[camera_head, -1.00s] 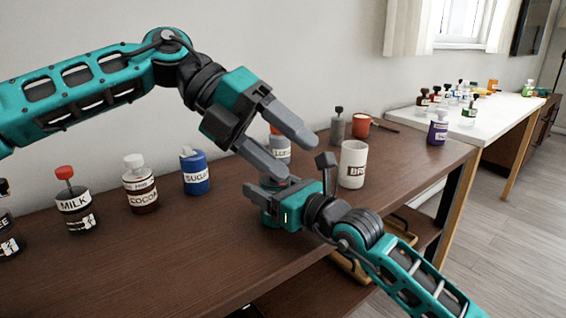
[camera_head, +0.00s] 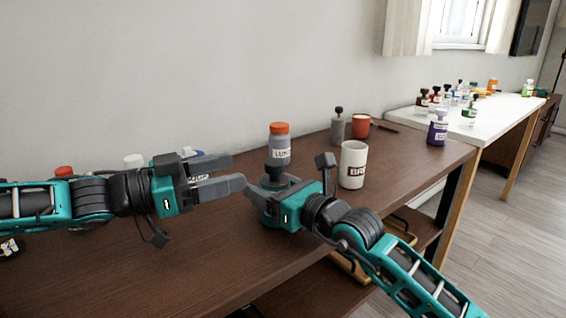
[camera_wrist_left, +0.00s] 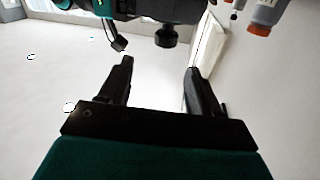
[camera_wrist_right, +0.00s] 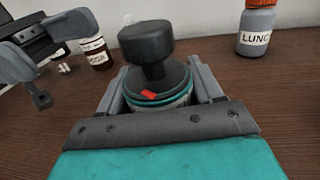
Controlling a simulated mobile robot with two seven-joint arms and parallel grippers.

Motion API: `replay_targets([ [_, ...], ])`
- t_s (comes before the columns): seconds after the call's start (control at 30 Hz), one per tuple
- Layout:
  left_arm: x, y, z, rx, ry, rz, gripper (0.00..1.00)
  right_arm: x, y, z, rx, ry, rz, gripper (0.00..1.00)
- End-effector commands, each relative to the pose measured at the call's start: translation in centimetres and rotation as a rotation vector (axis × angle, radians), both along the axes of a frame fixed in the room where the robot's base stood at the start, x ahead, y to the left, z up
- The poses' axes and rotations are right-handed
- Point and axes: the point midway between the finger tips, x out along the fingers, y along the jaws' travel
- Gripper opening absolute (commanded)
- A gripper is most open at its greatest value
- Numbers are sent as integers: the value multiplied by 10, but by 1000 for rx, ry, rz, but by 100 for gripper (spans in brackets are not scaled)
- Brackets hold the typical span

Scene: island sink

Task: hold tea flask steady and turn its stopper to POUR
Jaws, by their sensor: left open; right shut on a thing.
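The tea flask (camera_wrist_right: 172,101) stands between the fingers of my right gripper (camera_wrist_right: 163,90), which is shut on its body. Its black knobbed stopper (camera_wrist_right: 146,42) rises above the dark lid, which has a red mark. In the head view the stopper (camera_head: 280,173) shows just beyond my right gripper; most of the flask is hidden. Any POUR lettering is not readable. My left gripper (camera_head: 236,172) is open and empty, level, its fingertips a little left of the stopper. In the left wrist view the stopper (camera_wrist_left: 166,36) appears ahead of the open fingers, apart from them.
A grey LUNCH container (camera_head: 280,152) with an orange lid stands just behind the flask. A white mug (camera_head: 352,166), a grey bottle (camera_head: 338,127) and a red cup (camera_head: 361,126) stand to the right. Several jars are partly hidden behind my left arm.

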Motion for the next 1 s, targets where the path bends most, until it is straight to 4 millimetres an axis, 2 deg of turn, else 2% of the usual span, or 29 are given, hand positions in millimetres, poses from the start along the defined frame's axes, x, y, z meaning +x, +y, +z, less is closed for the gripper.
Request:
replay_targets([
  [0.1, 2, 4, -8, -12, 63, 29, 63, 0, 0, -1, 0, 1, 0, 31],
  [0.23, 7, -3, -10, -14, 77, 35, 63, 0, 0, 0, 0, 1, 0, 31],
  [0.7, 43, -80, -10, -12, 73, 33, 63, 0, 0, -1, 0, 1, 0, 31],
  [1.0, 55, -100, -9, -13, 72, 36, 63, 0, 0, -1, 0, 1, 0, 31],
])
